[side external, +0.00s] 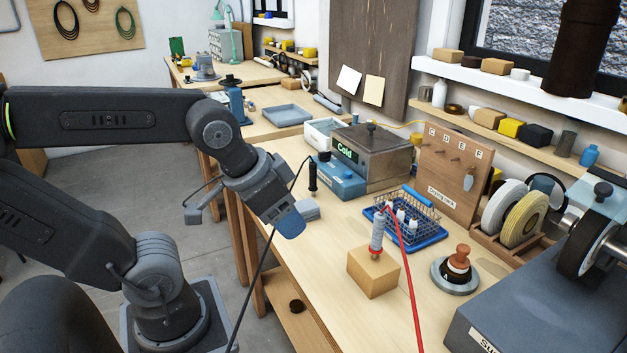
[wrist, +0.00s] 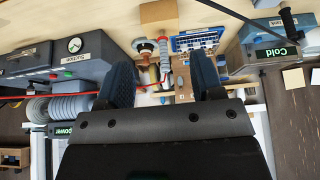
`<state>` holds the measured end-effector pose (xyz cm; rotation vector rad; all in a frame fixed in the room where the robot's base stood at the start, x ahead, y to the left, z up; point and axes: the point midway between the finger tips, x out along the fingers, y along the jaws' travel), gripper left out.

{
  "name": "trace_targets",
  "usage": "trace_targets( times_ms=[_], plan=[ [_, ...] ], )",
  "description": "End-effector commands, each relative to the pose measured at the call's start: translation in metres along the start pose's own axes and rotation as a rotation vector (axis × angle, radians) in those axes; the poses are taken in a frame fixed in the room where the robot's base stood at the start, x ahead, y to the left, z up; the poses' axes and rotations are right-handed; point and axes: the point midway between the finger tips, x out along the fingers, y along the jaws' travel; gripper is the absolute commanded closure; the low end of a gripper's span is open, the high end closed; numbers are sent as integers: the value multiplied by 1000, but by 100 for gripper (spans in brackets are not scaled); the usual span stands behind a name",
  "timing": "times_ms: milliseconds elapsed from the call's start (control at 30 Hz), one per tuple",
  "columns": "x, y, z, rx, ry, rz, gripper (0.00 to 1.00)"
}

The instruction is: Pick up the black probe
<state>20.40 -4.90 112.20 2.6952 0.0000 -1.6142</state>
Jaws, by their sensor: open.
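A wooden block (side external: 373,272) holds a grey probe with a red cable (side external: 408,275). Behind it are a blue wire basket (side external: 408,215) and the "Cold" station (side external: 340,175). A round-based copper-coloured part (side external: 457,270) and a grey machine (side external: 530,310) stand right. Bare tabletop lies between.

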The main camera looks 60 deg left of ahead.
Motion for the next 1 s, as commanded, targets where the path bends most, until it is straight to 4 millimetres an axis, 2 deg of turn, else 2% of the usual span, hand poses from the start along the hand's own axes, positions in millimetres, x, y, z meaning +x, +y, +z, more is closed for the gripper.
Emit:
trace_targets(
  times_ms=[100, 367, 467, 533, 667, 800, 900, 1000],
  plan=[
    [0, 0, 0, 0, 0, 0, 48],
    [0, -2, -4, -9, -1, -5, 48],
    [2, -11, -20, -51, -10, -26, 48],
    [7, -25, -41, -103, -20, -53, 48],
    [22, -68, -89, -234, -40, -118, 48],
    [46, -132, -132, -382, -60, -188, 48],
    [67, -183, -151, -482, -74, -234, 48],
    [86, -231, -161, -568, -83, -273, 48]
  ],
)
